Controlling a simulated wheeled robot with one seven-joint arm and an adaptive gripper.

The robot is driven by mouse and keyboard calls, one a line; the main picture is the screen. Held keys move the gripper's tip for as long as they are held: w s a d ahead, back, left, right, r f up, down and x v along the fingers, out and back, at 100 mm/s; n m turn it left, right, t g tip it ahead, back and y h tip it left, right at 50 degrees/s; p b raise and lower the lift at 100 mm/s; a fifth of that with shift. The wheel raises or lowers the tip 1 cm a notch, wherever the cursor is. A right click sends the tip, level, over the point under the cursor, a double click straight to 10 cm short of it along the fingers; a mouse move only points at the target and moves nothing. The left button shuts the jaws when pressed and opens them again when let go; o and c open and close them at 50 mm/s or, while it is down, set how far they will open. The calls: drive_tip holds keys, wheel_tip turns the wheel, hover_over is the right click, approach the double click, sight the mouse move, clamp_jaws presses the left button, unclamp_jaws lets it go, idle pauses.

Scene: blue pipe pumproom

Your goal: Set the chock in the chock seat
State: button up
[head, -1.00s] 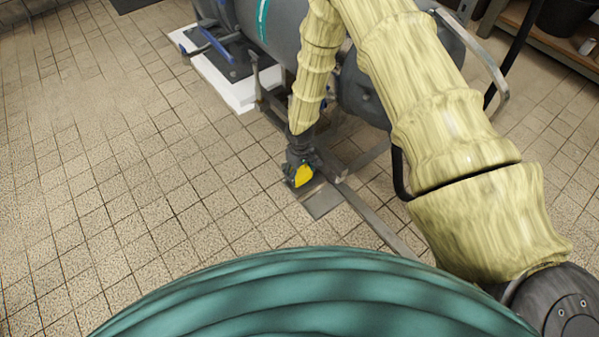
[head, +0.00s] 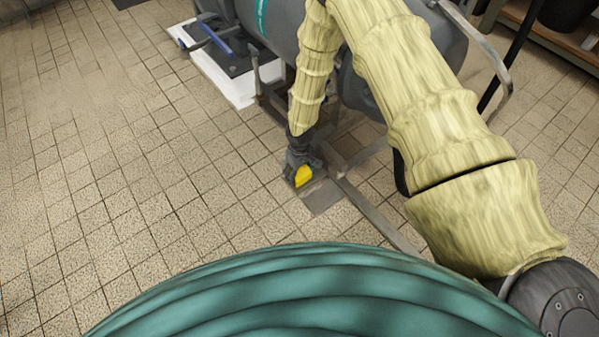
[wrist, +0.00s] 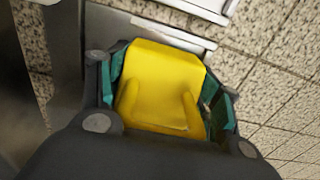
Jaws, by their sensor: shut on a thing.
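The yellow chock (head: 304,175) is between the fingers of my gripper (head: 299,172), low over the floor. In the wrist view the chock (wrist: 163,85) fills the space between the green finger pads of my gripper (wrist: 165,100), which is shut on it. A flat grey metal plate (head: 323,197), which looks like the chock seat, lies on the floor just beside and under the chock. The plate (wrist: 105,30) also shows past the chock in the wrist view, with a pale raised edge. I cannot tell whether the chock touches the plate.
A metal frame rail (head: 375,213) runs along the floor right of the plate. A grey tank (head: 275,30) stands behind, with a white slab (head: 222,78) at its left. The tiled floor (head: 120,170) on the left is clear.

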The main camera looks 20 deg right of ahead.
drive_tip(key=shift+f, duration=0.25)
idle(0.4)
drive_tip(key=o, duration=1.5)
wheel_tip(320, 180, up, 12)
